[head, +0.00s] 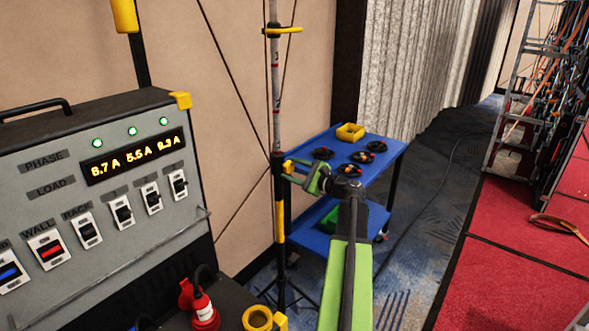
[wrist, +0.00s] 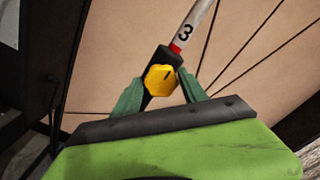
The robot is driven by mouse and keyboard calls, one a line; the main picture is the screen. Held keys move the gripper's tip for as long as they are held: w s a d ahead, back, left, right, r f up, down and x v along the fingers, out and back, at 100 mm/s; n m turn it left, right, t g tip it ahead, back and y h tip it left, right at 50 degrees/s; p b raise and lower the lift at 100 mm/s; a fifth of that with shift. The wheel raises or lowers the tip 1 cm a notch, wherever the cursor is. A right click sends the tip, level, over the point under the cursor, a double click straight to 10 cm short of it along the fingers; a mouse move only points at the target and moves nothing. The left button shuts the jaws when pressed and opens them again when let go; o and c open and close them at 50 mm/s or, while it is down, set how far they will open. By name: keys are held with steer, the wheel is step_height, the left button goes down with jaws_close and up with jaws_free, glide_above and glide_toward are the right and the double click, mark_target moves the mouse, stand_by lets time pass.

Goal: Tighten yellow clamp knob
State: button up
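The yellow clamp knob (wrist: 160,78) sits on a black collar (wrist: 158,62) of an upright pole in the wrist view. The collar is just below a white tube section marked 3 with a red band. In the head view the knob (head: 288,166) is on the pole, left of my gripper (head: 300,172). My gripper (wrist: 160,84) has its two green fingers apart, one on each side of the knob. A narrow gap seems to show between each fingertip and the knob. I cannot tell how deep the knob lies between the fingers.
A grey power panel (head: 60,190) with switches stands at the left. Thin lines run beside the pole. A red platform (head: 510,240) is at the right.

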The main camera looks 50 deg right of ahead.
steer(key=shift+o, duration=1.1)
steer(key=s+d, duration=0.1)
steer(key=s, duration=1.6)
steer(key=shift+s+d, duration=0.2)
steer(key=shift+d, duration=0.1)
